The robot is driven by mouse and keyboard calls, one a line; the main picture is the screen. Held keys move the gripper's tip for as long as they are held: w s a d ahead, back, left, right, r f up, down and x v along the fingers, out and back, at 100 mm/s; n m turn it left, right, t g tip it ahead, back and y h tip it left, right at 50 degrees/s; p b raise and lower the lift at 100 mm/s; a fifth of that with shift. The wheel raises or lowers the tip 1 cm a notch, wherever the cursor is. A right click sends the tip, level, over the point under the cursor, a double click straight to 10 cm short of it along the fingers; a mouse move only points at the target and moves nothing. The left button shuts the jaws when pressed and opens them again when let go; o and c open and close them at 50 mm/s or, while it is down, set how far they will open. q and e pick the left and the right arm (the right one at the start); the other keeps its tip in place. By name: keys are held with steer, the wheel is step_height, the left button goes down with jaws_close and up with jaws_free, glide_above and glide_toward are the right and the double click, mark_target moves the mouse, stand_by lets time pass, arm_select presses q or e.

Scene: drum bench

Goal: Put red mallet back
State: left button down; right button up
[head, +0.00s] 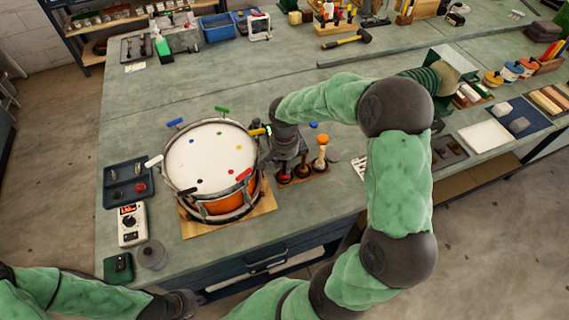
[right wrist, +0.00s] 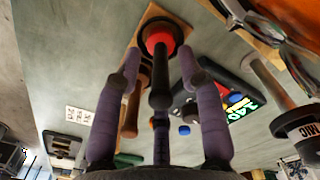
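The red mallet (right wrist: 159,75) has a dark handle and a red part, and stands in a round dark holder of the wooden rack (right wrist: 180,25). In the head view the rack (head: 312,176) is right of the drum, and my right gripper (head: 287,160) is above its left end, covering most of that mallet. In the right wrist view my right gripper (right wrist: 160,65) is open, its fingers spread around the handle with gaps on both sides. My left gripper (head: 185,302) is low at the left, away from the rack; its fingers are not clear.
The drum (head: 212,155) with coloured tuning keys around its rim stands left of the rack. A brown mallet (head: 303,165) and an orange-topped mallet (head: 322,142) stand in the rack close to my right gripper. A dark tray (head: 130,182) is left of the drum.

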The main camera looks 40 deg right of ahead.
step_height(320, 180, up, 12)
steer(key=p, duration=0.2)
steer(key=shift+f+p, duration=0.1)
steer(key=shift+p, duration=0.2)
stand_by(0.3)
